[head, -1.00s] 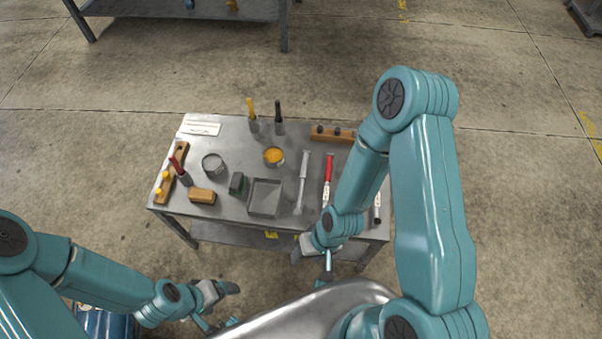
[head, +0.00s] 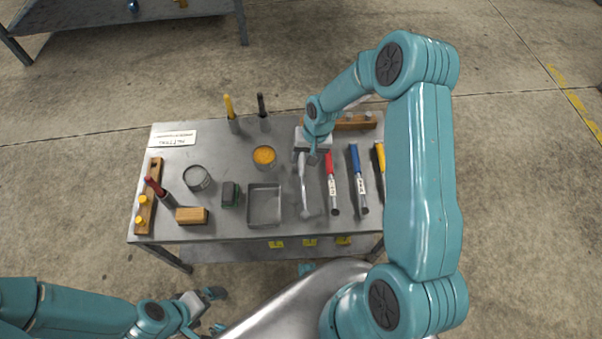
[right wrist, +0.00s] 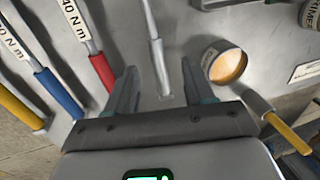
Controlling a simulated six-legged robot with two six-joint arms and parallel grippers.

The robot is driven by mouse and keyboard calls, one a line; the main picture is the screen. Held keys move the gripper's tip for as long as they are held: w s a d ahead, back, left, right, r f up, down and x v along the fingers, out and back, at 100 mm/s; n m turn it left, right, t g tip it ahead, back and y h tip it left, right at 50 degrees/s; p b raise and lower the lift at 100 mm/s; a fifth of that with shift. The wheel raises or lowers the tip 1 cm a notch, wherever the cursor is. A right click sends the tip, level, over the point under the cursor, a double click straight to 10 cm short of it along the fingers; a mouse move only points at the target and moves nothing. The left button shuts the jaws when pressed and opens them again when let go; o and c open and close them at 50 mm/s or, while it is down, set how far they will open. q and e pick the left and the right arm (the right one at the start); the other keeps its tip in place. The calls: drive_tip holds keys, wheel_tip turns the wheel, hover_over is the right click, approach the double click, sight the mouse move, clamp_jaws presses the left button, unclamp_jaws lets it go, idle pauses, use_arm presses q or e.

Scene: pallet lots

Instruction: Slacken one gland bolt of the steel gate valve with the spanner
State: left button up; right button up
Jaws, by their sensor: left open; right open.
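A long bare grey steel tool (head: 306,197), which looks like a spanner, lies on the workbench among the torque wrenches. My right gripper (head: 305,160) is open over the far end of this tool. In the right wrist view the tool's shaft (right wrist: 156,50) runs between the spread fingers (right wrist: 158,80); I cannot tell whether they touch it. My left gripper (head: 218,311) is open and empty, low in front of the bench. I cannot make out the steel gate valve in these frames.
Red (head: 330,165), blue (head: 355,158) and yellow (head: 379,157) handled wrenches lie to the right. An orange-filled tin (head: 264,156), square tray (head: 277,218), green block (head: 230,194), wooden-backed brush (head: 191,216) and another tin (head: 197,177) stand left. A second bench (head: 90,32) is behind.

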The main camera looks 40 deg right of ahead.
sight(302, 167)
drive_tip(key=f, duration=0.6)
drive_tip(key=shift+w+a+f+b, duration=0.2)
drive_tip(key=shift+w+f+b, duration=0.1)
drive_tip(key=shift+w, duration=0.1)
clamp_jaws()
